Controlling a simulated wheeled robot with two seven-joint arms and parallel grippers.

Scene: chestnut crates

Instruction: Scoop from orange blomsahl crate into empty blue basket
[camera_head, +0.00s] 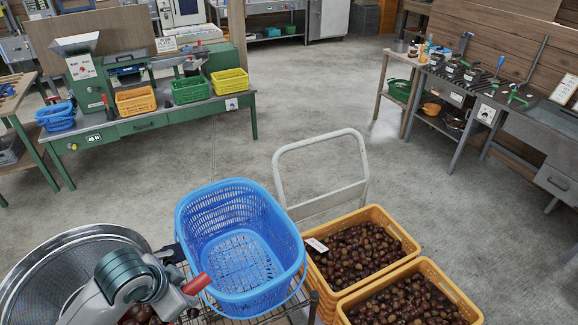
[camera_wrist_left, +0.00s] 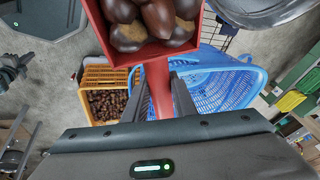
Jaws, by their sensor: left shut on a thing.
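My left gripper (camera_head: 184,280) is shut on the handle of a red scoop (camera_head: 197,284), just left of the blue basket. In the left wrist view the scoop (camera_wrist_left: 152,54) holds several brown chestnuts (camera_wrist_left: 150,22). The blue basket (camera_head: 290,225) is empty and stands upright on a wire rack; it also shows in the left wrist view (camera_wrist_left: 225,88). Two orange crates (camera_head: 398,226) full of chestnuts (camera_head: 360,250) stand to its right. A white tag (camera_head: 317,245) is on the farther crate; its writing is too small to read. My right gripper is not in view.
A large round metal pan (camera_head: 55,250) is at the lower left, partly behind my arm. A white cart handle (camera_head: 325,170) rises behind the crates. A green bench (camera_head: 150,122) with small baskets and a tool bench (camera_head: 465,100) stand farther back. Open floor lies between.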

